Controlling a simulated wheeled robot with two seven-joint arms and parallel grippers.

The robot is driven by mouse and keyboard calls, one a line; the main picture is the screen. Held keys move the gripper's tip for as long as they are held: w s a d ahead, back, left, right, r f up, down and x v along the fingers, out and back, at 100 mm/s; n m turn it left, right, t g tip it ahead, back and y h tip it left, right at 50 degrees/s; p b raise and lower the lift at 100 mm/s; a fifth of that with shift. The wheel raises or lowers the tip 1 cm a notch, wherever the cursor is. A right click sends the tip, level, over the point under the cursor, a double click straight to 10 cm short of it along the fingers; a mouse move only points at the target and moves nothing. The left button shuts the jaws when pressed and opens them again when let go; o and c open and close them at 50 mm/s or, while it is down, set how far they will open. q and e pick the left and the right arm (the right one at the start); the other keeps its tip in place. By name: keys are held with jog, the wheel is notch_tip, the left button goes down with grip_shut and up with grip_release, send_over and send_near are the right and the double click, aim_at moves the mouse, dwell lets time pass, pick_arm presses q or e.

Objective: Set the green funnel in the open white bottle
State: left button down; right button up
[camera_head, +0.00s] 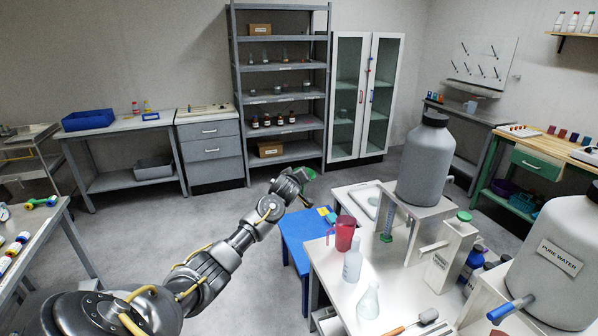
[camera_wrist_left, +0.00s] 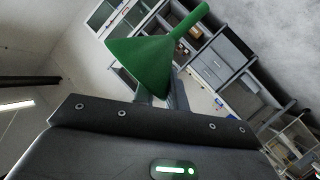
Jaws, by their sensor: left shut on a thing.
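The green funnel (camera_wrist_left: 150,62) fills the upper middle of the left wrist view, with its wide mouth toward the lower left and its stem toward the upper right. My left gripper (camera_wrist_left: 157,100) is shut on it. In the head view, my left gripper (camera_head: 302,184) is raised over the floor beyond the blue table, with a bit of the green funnel (camera_head: 309,172) showing at its tip. A white bottle (camera_head: 352,266) stands upright on the white table, to the right of and nearer than the gripper; its opening is too small to make out. My right gripper is out of view.
On the white table (camera_head: 325,256), a red jug (camera_head: 345,233) stands behind the white bottle and a clear flask (camera_head: 368,303) in front. A grey drum (camera_head: 425,165) on a stand and a green-capped container (camera_head: 451,257) are to the right. A blue table (camera_head: 303,232) adjoins at left.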

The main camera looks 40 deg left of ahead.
pick_arm(q)
jog(key=s+d+r+m+t+h, duration=0.1)
jog(key=s+d+r+m+h, duration=0.15)
jog(key=d, duration=1.15)
jog(key=s+d+r+m+h, duration=0.1)
jog(key=s+d+r+h, duration=0.2)
jog(key=d, duration=1)
jog(key=s+d+r+m+h+b, duration=0.1)
jog(key=s+d+m+b, duration=0.1)
jog(key=s+d+b, duration=0.3)
jog(key=s+d, duration=0.4)
jog(key=s, duration=0.2)
jog(key=shift+s+d+t+h, duration=0.15)
jog(key=shift+s+t+h, duration=0.15)
jog(key=shift+s+h, duration=0.05)
